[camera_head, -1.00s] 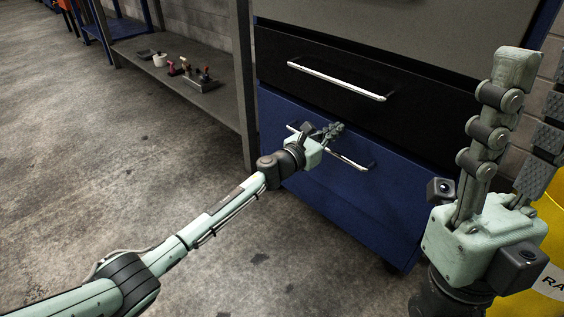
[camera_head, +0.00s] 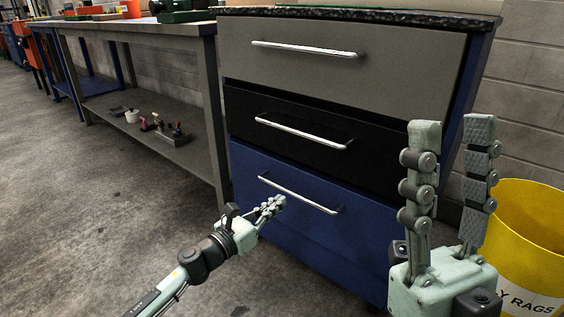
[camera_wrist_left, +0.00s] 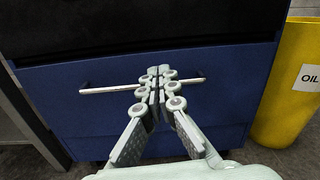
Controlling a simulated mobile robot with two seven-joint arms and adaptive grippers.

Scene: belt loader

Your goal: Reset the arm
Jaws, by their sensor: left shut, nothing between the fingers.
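My left gripper (camera_head: 276,203) is shut and empty, in front of the blue bottom drawer. In the head view its fingertips show just below the bottom drawer's silver handle (camera_head: 312,200). In the left wrist view the closed fingers (camera_wrist_left: 158,72) point at the blue drawer front (camera_wrist_left: 232,108) and cover the middle of the handle; I cannot tell the exact gap. My right gripper (camera_head: 452,124) is raised at the right of the head view, fingers up, spread apart and empty.
The cabinet has a grey top drawer (camera_head: 400,72) and a black middle drawer (camera_head: 372,158); all drawers look closed. A yellow rag bin (camera_head: 535,215) stands at the right. A workbench (camera_head: 205,110) with small items on its lower shelf stands at the left. The floor in front is clear.

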